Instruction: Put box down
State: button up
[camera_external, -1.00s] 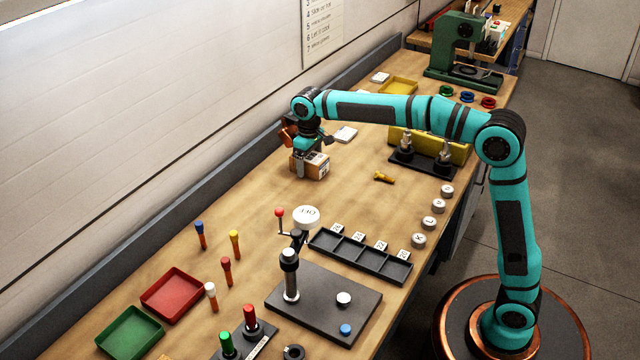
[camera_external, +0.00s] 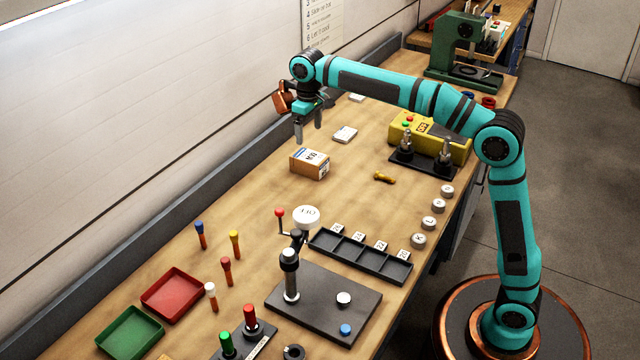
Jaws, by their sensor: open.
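The box (camera_external: 309,164) is a small cardboard-brown carton with a white and blue label. It rests on the wooden bench top, near the middle of the bench. My gripper (camera_external: 309,140) is open and empty, raised above and slightly behind the box. Its two fingers point down and look clear of the box.
To the right are a yellow control box (camera_external: 460,147), a black stand with metal posts (camera_external: 423,162) and a yellow bolt-like piece (camera_external: 384,177). In front stand a lever fixture (camera_external: 291,275) and a divided black tray (camera_external: 360,255).

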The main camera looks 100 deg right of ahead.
jog(key=s+a+r+n+t+h, duration=0.1)
jog(key=a+r+t, duration=0.2)
jog(key=a, duration=0.7)
jog(key=s+a+r+n+t+h, duration=0.1)
jog(key=s+a+r+n+t, duration=0.15)
jog(key=a, duration=0.75)
jog(key=s+a+r+n+t+h, duration=0.1)
jog(key=a+r+t, duration=0.15)
jog(key=a, duration=0.75)
jog(key=s+a+f+n+t+y, duration=0.2)
jog(key=s+a+t, duration=0.7)
jog(key=s+a, duration=1.1)
jog(key=shift+s+a+f+n+y, duration=0.25)
jog(key=shift+n+y, duration=0.25)
jog(key=shift+n, duration=0.75)
